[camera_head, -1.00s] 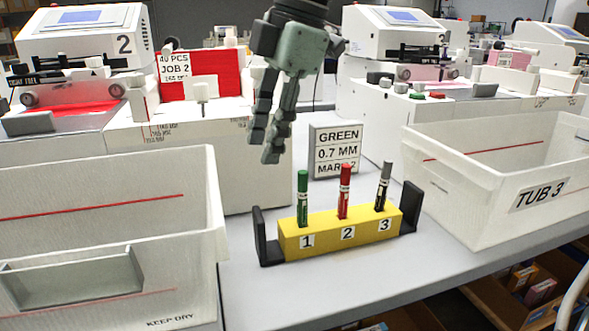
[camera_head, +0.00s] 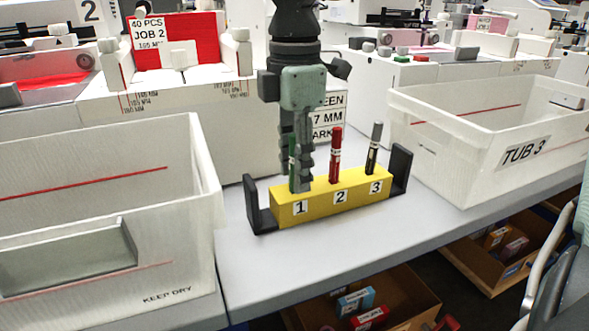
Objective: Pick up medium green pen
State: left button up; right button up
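The green pen (camera_head: 292,163) stands upright in slot 1 of the yellow pen block (camera_head: 319,203). My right gripper (camera_head: 301,178) points straight down over slot 1, its fingers at the green pen and partly hiding it. I cannot tell whether the fingers touch the pen or are closed on it. The red pen (camera_head: 335,157) stands in slot 2, just right of my fingers. The grey-black pen (camera_head: 374,150) stands in slot 3. My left gripper is not in view.
Black end brackets (camera_head: 401,167) flank the block. A white tub (camera_head: 100,165) stands at the left and TUB 3 (camera_head: 480,165) at the right. A sign (camera_head: 328,122) behind is partly hidden by my gripper. The grey table (camera_head: 330,255) is clear in front.

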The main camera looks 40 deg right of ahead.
jog(key=shift+f, duration=0.25)
jog(key=shift+c, duration=0.6)
grip_shut()
